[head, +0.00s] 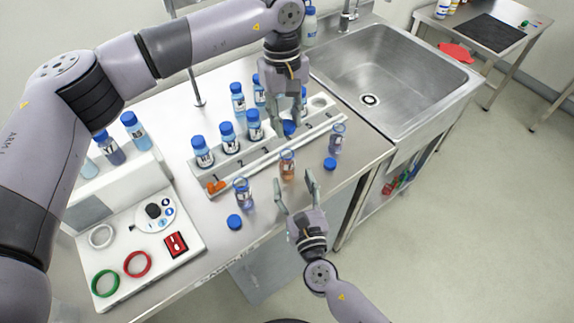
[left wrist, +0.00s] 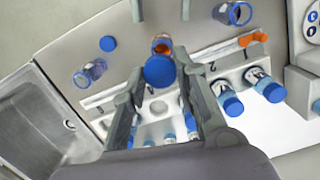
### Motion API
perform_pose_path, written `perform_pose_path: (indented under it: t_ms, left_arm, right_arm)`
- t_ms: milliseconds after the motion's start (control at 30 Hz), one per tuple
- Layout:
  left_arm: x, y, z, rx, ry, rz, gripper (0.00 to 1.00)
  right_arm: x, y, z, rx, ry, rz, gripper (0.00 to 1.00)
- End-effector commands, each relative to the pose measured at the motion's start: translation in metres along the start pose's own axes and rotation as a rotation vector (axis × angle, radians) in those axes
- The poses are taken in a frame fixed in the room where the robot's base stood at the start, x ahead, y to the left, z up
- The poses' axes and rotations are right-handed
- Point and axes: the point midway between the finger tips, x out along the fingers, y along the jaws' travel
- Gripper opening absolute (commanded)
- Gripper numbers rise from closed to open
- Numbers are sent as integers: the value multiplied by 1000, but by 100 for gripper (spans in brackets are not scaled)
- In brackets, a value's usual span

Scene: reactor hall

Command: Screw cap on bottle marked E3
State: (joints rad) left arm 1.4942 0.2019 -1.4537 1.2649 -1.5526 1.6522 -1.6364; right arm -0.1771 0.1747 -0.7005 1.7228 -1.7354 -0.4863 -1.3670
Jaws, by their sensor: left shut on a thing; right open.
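My left gripper (head: 287,122) is shut on a blue cap (head: 289,128), above the rack's front strip. The left wrist view shows this cap (left wrist: 159,71) between the fingertips, partly covering an open orange-tinted bottle (left wrist: 162,44). In the head view that bottle (head: 287,168) stands upright, in front of and apart from the cap. Two other open bottles stand either side, a bluish one (head: 242,194) to the left and a clear one (head: 337,140) to the right. No E3 mark is readable. My right gripper (head: 297,186) is open and empty, just in front of the orange-tinted bottle.
A long white rack (head: 262,160) holds several blue-capped bottles. Loose blue caps lie at the front left (head: 234,221) and right (head: 330,164). An orange piece (head: 216,186) sits at the rack's left end. A panel with rings (head: 137,264) is at left; a sink (head: 385,75) is at right.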

Motion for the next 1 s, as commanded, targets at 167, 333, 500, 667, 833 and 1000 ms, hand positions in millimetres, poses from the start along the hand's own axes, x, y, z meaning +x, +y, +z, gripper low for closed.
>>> perform_pose_path:
  t_ms: [167, 333, 500, 667, 833, 1000]
  left_arm:
    - [0, 0, 0, 0, 0, 0, 19]
    - [0, 0, 0, 0, 0, 0, 19]
    - [0, 0, 0, 0, 0, 0, 19]
    - [0, 0, 0, 0, 0, 0, 19]
    - [0, 0, 0, 0, 0, 0, 19]
    - [0, 0, 0, 0, 0, 0, 19]
  right_arm:
    - [36, 0, 1, 2, -2, -1, 56]
    - [58, 0, 1, 0, -2, 0, 56]
    - [69, 0, 1, 1, -1, 0, 56]
    - [70, 0, 0, 1, 0, 0, 56]
    - [70, 0, 0, 1, 0, 0, 55]
    - [70, 0, 0, 1, 0, 0, 44]
